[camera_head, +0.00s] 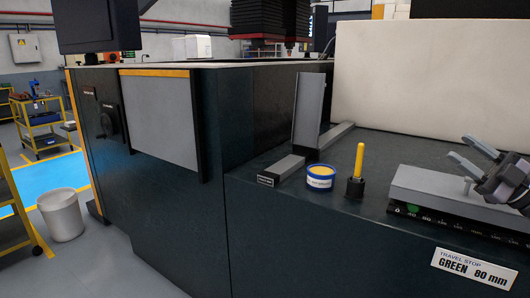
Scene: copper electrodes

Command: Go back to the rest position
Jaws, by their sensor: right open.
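My right gripper (458,147) is at the right edge of the head view. Its two grey fingers point left and are apart, with nothing between them. It shows in front of or above the grey slide block (435,184) with a numbered scale and a green mark; I cannot tell whether they touch. My left gripper is not in view. A yellow-handled tool (358,163) stands upright in a dark holder on the dark bench. Left of it is a round blue-rimmed tub (320,178) with a yellowish top and a white label.
A sign (474,269) reads "TRAVEL STOP GREEN 80 mm". A large pale block (420,85) stands behind. A white bin (62,215) and a yellow cart (45,120) are on the floor left.

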